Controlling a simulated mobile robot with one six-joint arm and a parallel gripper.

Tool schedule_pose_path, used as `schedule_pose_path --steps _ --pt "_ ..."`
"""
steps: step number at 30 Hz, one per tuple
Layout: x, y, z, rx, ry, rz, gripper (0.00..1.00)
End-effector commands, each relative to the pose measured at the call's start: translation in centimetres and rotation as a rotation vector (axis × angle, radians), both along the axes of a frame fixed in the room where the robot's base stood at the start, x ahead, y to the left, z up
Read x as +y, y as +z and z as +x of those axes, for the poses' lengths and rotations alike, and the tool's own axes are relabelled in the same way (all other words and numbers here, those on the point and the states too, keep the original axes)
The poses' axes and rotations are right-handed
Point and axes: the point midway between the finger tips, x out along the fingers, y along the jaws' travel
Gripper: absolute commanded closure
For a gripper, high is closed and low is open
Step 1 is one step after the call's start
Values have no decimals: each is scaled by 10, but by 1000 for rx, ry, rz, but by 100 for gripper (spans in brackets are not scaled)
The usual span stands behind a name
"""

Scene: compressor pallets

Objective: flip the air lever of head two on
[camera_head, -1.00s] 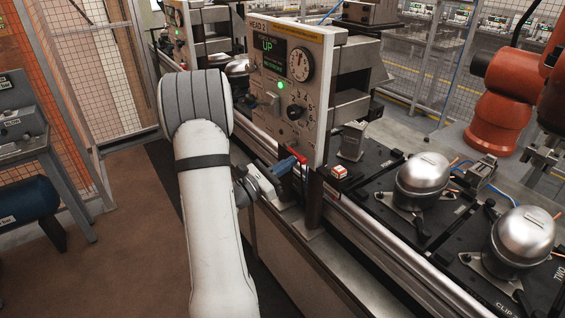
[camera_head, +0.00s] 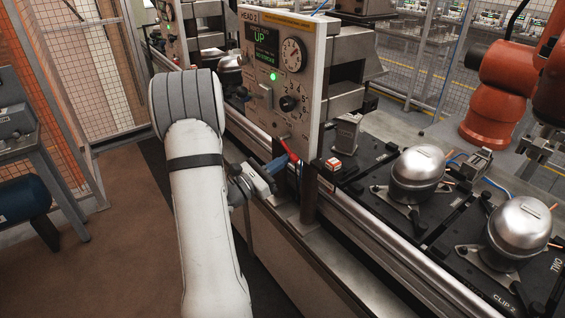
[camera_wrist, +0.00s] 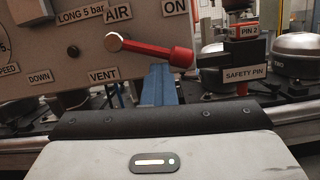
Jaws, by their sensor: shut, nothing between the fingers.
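The red air lever (camera_wrist: 155,50) sticks out to the right of its pivot on the head two panel (camera_wrist: 75,80), tilted slightly down. In the wrist view the AIR label is above it, ON is up to the right and VENT is below. In the head view my gripper (camera_head: 277,166) is beside the lever.
A red pin tagged PIN 2 (camera_wrist: 249,31) and a SAFETY PIN plate (camera_wrist: 243,74) stand close right of the lever. Silver compressors (camera_head: 418,172) sit on black pallets along the conveyor rail (camera_head: 375,245). An orange robot arm (camera_head: 492,108) stands at the back right.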

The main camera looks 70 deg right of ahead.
Motion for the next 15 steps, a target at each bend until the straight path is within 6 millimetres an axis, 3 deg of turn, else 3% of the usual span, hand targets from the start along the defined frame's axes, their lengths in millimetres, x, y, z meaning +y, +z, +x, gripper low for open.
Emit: schedule_pose_path --steps 1,3,9,15 --pt "3 -23 -5 3 -13 15 100" --pt "7 -32 -2 4 -12 19 100" --pt "48 -39 24 5 -10 17 100" --pt "74 -44 41 3 -8 13 100"
